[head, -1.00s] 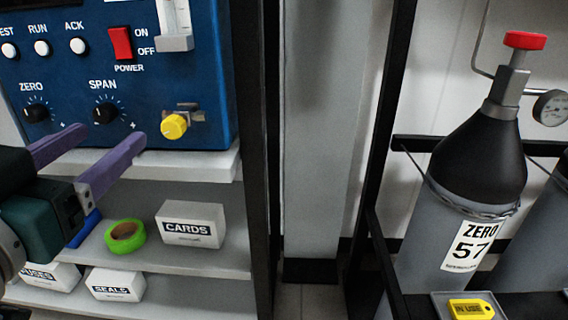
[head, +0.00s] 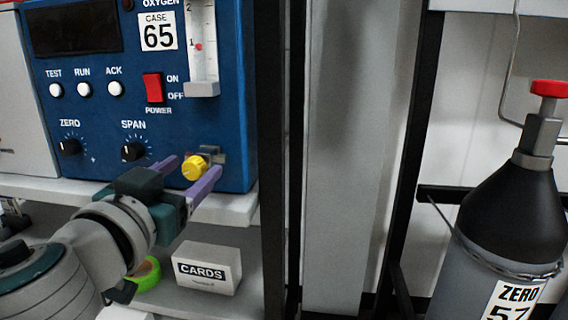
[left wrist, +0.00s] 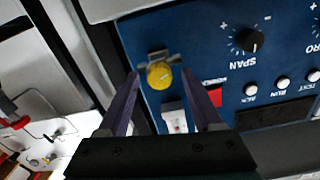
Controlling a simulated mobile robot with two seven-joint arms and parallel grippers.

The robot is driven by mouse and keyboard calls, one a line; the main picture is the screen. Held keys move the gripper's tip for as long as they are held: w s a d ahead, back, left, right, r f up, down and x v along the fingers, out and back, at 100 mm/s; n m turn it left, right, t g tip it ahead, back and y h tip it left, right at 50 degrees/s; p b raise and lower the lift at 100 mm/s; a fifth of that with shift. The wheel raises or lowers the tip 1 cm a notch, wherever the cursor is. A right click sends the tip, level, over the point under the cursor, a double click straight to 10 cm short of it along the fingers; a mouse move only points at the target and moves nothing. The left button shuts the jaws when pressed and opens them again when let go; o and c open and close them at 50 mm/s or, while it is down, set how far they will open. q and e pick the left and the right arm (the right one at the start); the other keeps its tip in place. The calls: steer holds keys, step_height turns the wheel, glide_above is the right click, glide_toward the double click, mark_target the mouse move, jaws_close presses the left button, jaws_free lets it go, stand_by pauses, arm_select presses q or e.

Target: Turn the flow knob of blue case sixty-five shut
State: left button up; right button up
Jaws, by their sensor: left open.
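The blue case (head: 222,120), labelled case 65, stands on a shelf in the head view. Its yellow flow knob (head: 194,168) sits low at the right of the front panel. My left gripper (head: 190,180) is open, with one purple finger to each side of the knob in the picture. In the left wrist view the yellow knob (left wrist: 160,75) shows between the tips of the open gripper (left wrist: 162,85), nearer the left finger. I cannot tell whether the fingers touch it. My right gripper is not in view.
Above the knob is a flow tube (head: 203,50) with a grey block at its foot. The red power switch (head: 153,88) and span dial (head: 133,151) are nearby. A white cards box (head: 207,268) and green tape roll (head: 146,270) lie below. A gas cylinder (head: 510,220) stands right.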

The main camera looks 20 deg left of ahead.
arm_select(q)
steer(key=shift+w, duration=0.1)
jaws_close()
stand_by(0.5)
